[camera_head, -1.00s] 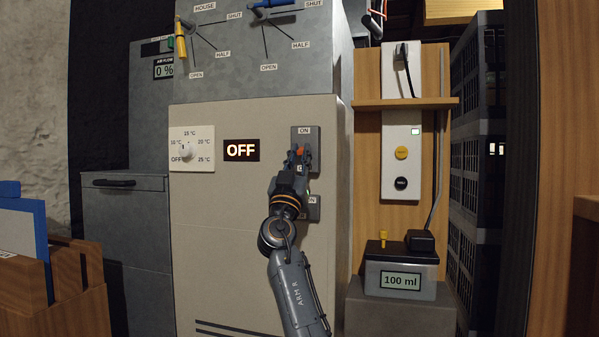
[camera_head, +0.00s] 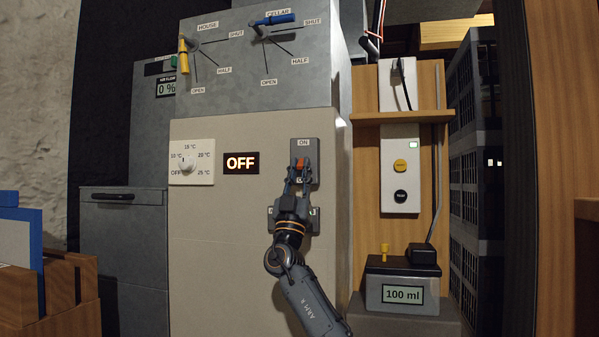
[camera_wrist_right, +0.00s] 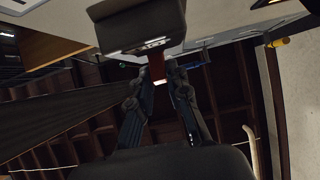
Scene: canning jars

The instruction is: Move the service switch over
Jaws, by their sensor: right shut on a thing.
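The service switch (camera_head: 304,148) is a grey plate with an "ON" label on the beige cabinet front. Its orange-red lever (camera_head: 301,163) sticks out at mid-plate; its lower label is partly hidden behind my fingers. My right gripper (camera_head: 300,168) reaches up from below and is shut on the lever. In the right wrist view, the red lever (camera_wrist_right: 157,68) shows between the fingertips, under the grey switch plate (camera_wrist_right: 140,28). The display (camera_head: 241,163) left of the switch reads "OFF". My left gripper is not in view.
A temperature dial (camera_head: 187,162) sits left of the display. A second labelled plate (camera_head: 273,216) is partly behind my right gripper. Yellow (camera_head: 184,55) and blue (camera_head: 272,19) valve handles are above. A wooden panel (camera_head: 427,150) and a "100 ml" device (camera_head: 402,281) stand at right.

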